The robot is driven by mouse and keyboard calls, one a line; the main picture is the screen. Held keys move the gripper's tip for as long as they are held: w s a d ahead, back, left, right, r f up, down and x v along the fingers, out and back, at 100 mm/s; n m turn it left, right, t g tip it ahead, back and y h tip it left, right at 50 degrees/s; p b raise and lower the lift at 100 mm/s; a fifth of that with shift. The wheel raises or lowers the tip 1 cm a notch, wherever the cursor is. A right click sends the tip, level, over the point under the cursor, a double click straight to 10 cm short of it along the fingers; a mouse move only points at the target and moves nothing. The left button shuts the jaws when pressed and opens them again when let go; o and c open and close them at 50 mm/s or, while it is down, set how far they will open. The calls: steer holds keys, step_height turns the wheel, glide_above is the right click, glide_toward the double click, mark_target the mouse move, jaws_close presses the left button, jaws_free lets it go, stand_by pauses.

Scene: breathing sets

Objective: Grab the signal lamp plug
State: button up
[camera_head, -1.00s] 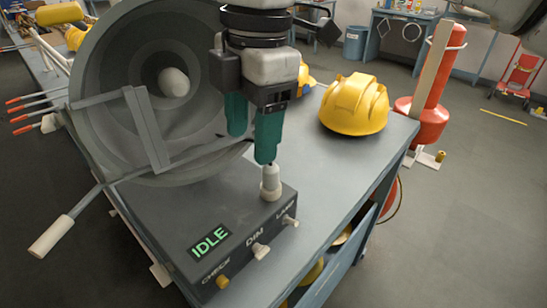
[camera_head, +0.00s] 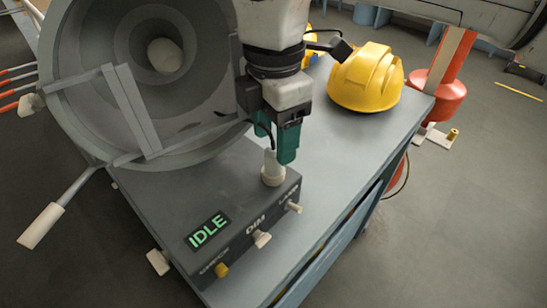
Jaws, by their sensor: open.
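The signal lamp (camera_head: 160,80) is a large grey round housing, with a dark control box (camera_head: 190,200) in front of it showing a green "IDLE" display. A cream plug (camera_head: 273,172) stands upright at the box's right rear corner. My gripper (camera_head: 275,145) points down with its teal fingers apart, right at the plug's narrow top. The nearer finger overlaps the right side of that top in the picture; the other finger is higher and to the left. I cannot tell whether either finger touches the plug.
A yellow hard hat (camera_head: 366,80) sits on the grey bench (camera_head: 335,165), right of my gripper. Cream knobs (camera_head: 262,239) and a yellow knob (camera_head: 221,270) line the box's front edge. A lever with a cream handle (camera_head: 41,226) sticks out left. A red cylinder (camera_head: 447,90) stands beyond the bench.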

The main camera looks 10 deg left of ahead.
mark_target(274, 150)
steer(key=shift+f, duration=1.85)
steer(key=shift+c, duration=0.4)
jaws_close()
